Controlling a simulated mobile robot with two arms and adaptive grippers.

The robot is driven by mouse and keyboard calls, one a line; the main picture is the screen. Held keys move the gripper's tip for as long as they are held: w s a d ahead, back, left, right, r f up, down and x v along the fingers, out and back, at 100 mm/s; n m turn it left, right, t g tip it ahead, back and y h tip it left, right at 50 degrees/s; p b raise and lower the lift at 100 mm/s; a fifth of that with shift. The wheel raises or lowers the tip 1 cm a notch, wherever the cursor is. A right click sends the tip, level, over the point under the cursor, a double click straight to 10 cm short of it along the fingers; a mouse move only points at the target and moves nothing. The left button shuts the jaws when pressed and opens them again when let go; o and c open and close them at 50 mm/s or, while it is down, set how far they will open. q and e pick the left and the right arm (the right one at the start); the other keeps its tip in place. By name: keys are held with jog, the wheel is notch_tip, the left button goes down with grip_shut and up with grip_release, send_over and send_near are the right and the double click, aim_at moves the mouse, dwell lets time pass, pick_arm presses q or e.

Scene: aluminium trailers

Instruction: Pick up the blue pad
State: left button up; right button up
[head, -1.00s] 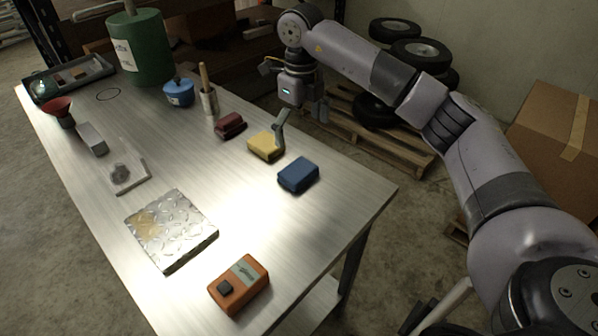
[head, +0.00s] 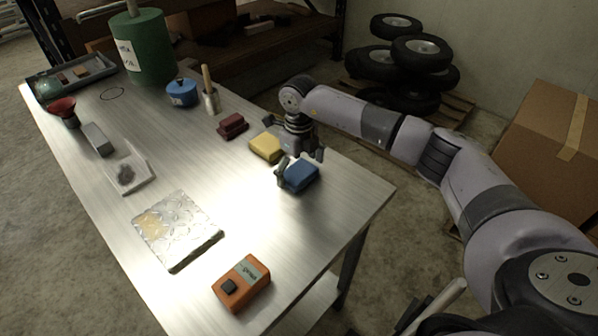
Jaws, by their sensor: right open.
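The blue pad (head: 301,177) lies on the metal table near its right edge. My right gripper (head: 299,164) is open and reaches down over the pad from behind. One finger shows at the pad's left side, and the other is by its far right corner. I cannot tell whether either finger touches it. The gripper looks empty, and the pad rests on the table. My left gripper is not in view.
A yellow pad (head: 267,147) lies close behind and left of the blue one, with a dark red pad (head: 233,126) beyond it. An orange box (head: 241,284) and a diamond plate (head: 177,231) sit nearer. The metal table (head: 300,226) is bare in front of the blue pad.

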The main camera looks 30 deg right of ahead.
aim_at(299, 170)
jog(key=shift+c, duration=0.2)
jog(key=c, duration=1)
jog(key=shift+c, duration=0.2)
notch_tip(299, 170, up, 20)
jog(key=b, duration=0.2)
jog(key=shift+b, duration=0.35)
jog(key=o, duration=0.5)
jog(key=shift+c, duration=0.2)
jog(key=c, duration=0.4)
